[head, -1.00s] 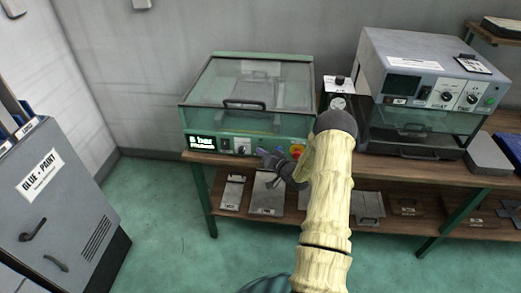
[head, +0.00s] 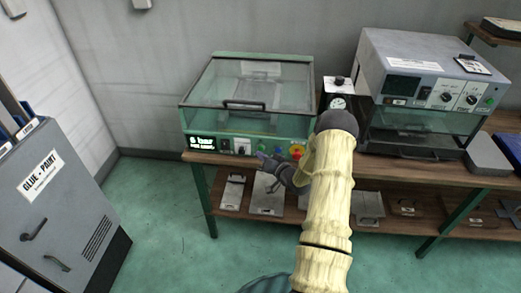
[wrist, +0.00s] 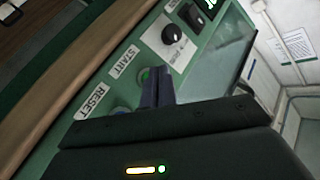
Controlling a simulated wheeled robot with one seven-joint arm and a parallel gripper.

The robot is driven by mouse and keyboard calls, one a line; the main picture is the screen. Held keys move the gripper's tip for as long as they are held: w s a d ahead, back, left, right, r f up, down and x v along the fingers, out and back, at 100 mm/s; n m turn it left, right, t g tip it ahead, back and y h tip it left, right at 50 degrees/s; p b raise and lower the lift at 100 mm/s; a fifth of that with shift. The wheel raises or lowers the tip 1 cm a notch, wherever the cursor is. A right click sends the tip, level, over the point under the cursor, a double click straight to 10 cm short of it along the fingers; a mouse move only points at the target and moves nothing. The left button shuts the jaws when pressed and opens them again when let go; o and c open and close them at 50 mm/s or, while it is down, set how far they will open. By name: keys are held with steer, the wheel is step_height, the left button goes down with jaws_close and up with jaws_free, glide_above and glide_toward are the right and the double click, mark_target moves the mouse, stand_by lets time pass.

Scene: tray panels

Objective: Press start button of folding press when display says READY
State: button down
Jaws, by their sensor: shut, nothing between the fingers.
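The folding press (head: 300,125) is a green machine with a clear, shut lid, on the left of the bench. Its small display (head: 202,143) at the front left shows a digit and "bar" with a smaller line below; I cannot read READY on it. My gripper (head: 262,156) is shut and empty at the press's front panel. In the wrist view, the fingertips (wrist: 151,74) are right at the green start button (wrist: 143,74), partly hiding it, beside the START label (wrist: 123,62). I cannot tell whether they touch it. The RESET label (wrist: 95,102) is nearby.
A red-and-yellow knob (head: 297,150) sits at the panel's right. A pressure gauge (head: 338,103) and a grey oven-like machine (head: 430,60) stand to the right. Metal plates lie on the lower shelf (head: 232,208). A grey GLUE-PAINT cabinet (head: 50,215) stands at left.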

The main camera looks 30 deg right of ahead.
steer(key=shift+s+a+p, duration=0.25)
steer(key=shift+s+a, duration=0.45)
steer(key=shift+s, duration=0.35)
steer(key=shift+s+a+p, duration=0.25)
steer(key=shift+s+a, duration=0.45)
steer(key=shift+s, duration=0.35)
steer(key=s+a+r+n+g+h+p, duration=0.2)
steer(key=s+a+r+n+g+h, duration=0.15)
steer(key=a+r+g, duration=0.65)
steer(key=s+a+r+n+g+p, duration=0.1)
steer(key=s+a+r, duration=0.2)
steer(key=s+r, duration=0.3)
steer(key=s+a+r+g+p, duration=0.1)
steer(key=s+a+r, duration=0.3)
steer(key=s, duration=1.1)
step_height(320, 180, up, 3)
steer(key=shift+a+r+n+g+p, duration=0.1)
steer(key=shift+a+n+g+p, duration=0.25)
steer(key=shift+g, duration=0.35)
steer(key=shift+s, duration=0.1)
steer(key=shift+d, duration=0.1)
